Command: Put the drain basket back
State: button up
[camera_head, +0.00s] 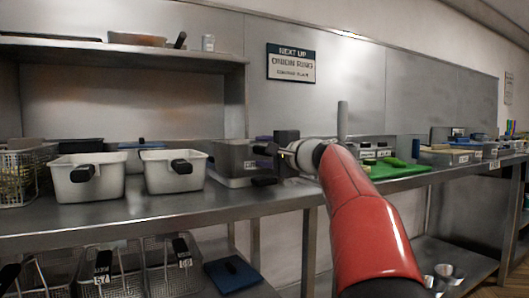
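I cannot tell for certain which item is the drain basket. A wire basket (18,176) stands on the steel counter at the far left, cut off by the picture edge. Several wire baskets with black handles (118,272) sit on the lower shelf. A grey steel pan (232,158) stands on the counter beside two white tubs. My red arm reaches in from the lower right, and my gripper (270,157) is at the right end of this pan. Its fingers are dark and small against the pan, so whether they are open or hold the pan's handle is unclear.
White tubs with black handles (88,186) (160,181) stand left of the pan. A green cutting board (398,171) lies right of my arm. An overhead shelf (170,54) hangs at upper left. A blue item (232,272) lies on the lower shelf. The counter's front strip (150,212) is clear.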

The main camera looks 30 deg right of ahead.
jog(key=shift+s, duration=0.1)
jog(key=b+v, duration=0.1)
jog(key=v, duration=0.6)
jog(key=shift+s+d, duration=0.15)
jog(key=shift+s, duration=0.2)
